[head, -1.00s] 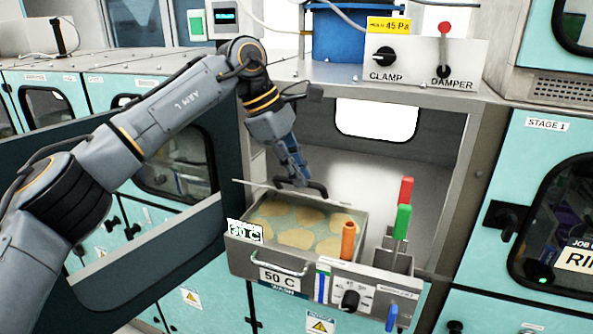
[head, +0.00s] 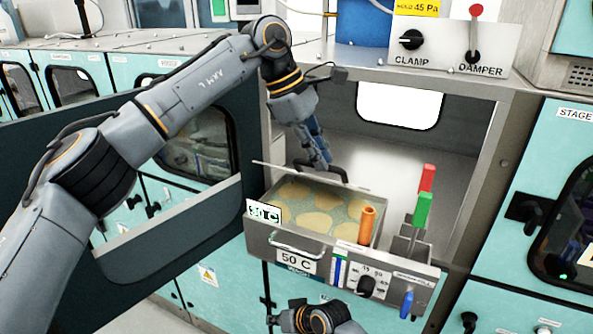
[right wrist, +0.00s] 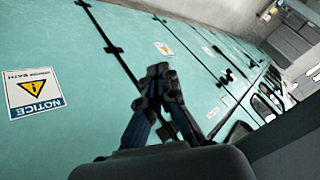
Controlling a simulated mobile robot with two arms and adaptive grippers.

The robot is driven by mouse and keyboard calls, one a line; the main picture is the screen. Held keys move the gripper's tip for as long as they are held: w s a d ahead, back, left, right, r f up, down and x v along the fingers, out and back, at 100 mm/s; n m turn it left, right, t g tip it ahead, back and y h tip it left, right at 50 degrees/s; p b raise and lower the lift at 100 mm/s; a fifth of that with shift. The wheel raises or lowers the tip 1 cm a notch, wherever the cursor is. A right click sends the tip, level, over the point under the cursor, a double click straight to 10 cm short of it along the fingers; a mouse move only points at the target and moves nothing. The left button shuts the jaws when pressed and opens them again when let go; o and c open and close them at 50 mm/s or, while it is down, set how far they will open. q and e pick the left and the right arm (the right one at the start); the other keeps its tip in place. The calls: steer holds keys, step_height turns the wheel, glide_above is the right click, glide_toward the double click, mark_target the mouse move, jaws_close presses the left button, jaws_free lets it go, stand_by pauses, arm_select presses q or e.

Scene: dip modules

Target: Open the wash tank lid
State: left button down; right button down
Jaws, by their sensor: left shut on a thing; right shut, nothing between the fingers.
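The wash tank (head: 255,240) is a grey box marked 50 C, with pale round pieces in greenish liquid (head: 315,212). Its lid (head: 268,165) shows as a thin plate seen nearly edge-on, raised along the tank's back side, leaving the inside visible. My left gripper (head: 321,160) comes down behind the tank and is shut on the lid's black handle (head: 335,170). The exact grip is small and partly hidden. My right gripper (right wrist: 158,75) is shut and empty in front of the teal cabinet panels; its wrist shows below the tank in the head view.
A control panel with a black knob (head: 366,286) is on the front. An open dark door (head: 215,205) stands left, beneath my left arm.

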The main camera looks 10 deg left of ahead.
steer(key=s+a+r+n+g, duration=0.1)
steer(key=a+r+n, duration=0.25)
steer(key=r, duration=0.35)
steer(key=s+a+r+n, duration=0.1)
steer(key=a+r+n, duration=0.1)
steer(key=a+r, duration=0.45)
steer(key=s+d+r+n+t+h, duration=0.1)
steer(key=s+r+n+h, duration=0.15)
steer(key=r+n, duration=0.55)
steer(key=s+d+r+n+t+h, duration=0.1)
steer(key=s+d+r+n+h, duration=0.15)
steer(key=r+n, duration=0.65)
steer(key=s+d+r+n+t+h, duration=0.1)
steer(key=d+r+n+t+h, duration=0.5)
steer(key=r, duration=0.8)
steer(key=t, duration=0.1)
glide_toward(297, 171)
steer(key=s+d+f, duration=0.1)
steer(key=s+f, duration=0.1)
steer(key=s, duration=0.1)
steer(key=shift+m+h, duration=0.45)
steer(key=shift+h, duration=0.05)
steer(key=w, duration=0.1)
steer(key=w+d+r, duration=0.1)
steer(key=w, duration=0.1)
steer(key=w+d, duration=0.1)
steer(key=w, duration=0.1)
steer(key=shift+w+r, duration=0.1)
steer(key=shift+r, duration=0.15)
